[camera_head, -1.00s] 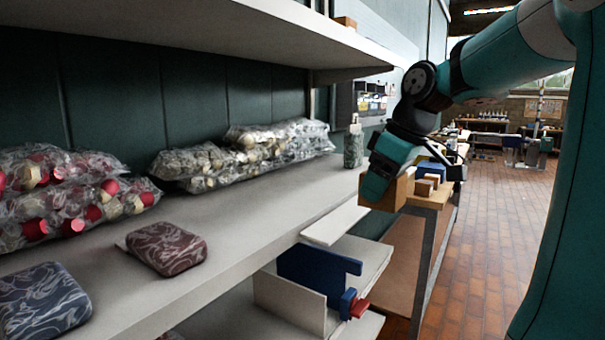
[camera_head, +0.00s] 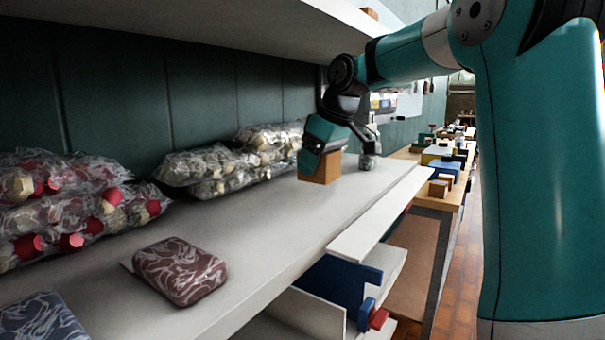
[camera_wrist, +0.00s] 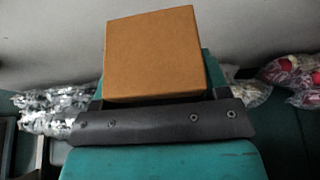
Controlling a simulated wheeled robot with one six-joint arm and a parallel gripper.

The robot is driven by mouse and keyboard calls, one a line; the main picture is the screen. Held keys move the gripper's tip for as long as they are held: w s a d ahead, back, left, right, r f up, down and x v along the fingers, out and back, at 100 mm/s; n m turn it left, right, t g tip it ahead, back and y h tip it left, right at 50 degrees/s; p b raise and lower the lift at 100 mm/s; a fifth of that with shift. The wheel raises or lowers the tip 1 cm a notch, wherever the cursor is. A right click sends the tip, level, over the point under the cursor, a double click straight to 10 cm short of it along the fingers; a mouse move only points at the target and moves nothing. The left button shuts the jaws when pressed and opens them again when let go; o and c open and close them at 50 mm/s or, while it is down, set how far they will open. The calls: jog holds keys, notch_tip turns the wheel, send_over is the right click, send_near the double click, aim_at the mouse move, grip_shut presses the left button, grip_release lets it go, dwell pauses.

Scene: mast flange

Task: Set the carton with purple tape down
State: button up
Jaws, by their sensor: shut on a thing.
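A brown carton (camera_head: 322,168) is held by my gripper (camera_head: 318,152) at the far end of the pale shelf (camera_head: 275,212), in front of the bagged goods. It looks upright and at or close to the shelf surface; I cannot tell whether it touches. In the wrist view the carton (camera_wrist: 155,52) fills the upper middle, with my gripper (camera_wrist: 155,95) shut on it. No purple tape shows on the faces in view.
Clear bags of pale pieces (camera_head: 225,165) and bags with red pieces (camera_head: 65,205) line the back. A maroon patterned case (camera_head: 180,270) and a dark blue one (camera_head: 42,318) lie in front. A bottle (camera_head: 369,158) stands just right of the carton. An upper shelf (camera_head: 235,22) overhangs.

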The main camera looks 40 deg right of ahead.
jog(key=w, duration=0.1)
jog(key=w+a, duration=0.1)
jog(key=shift+w+a, duration=0.1)
jog(key=shift+w, duration=0.25)
jog(key=shift+f+b, duration=0.35)
jog(key=shift+f, duration=1.35)
jog(key=shift+f, duration=0.1)
jog(key=shift+f+b, duration=0.4)
jog(key=shift+f, duration=0.1)
jog(key=o, duration=1.1)
jog(key=shift+o, duration=0.2)
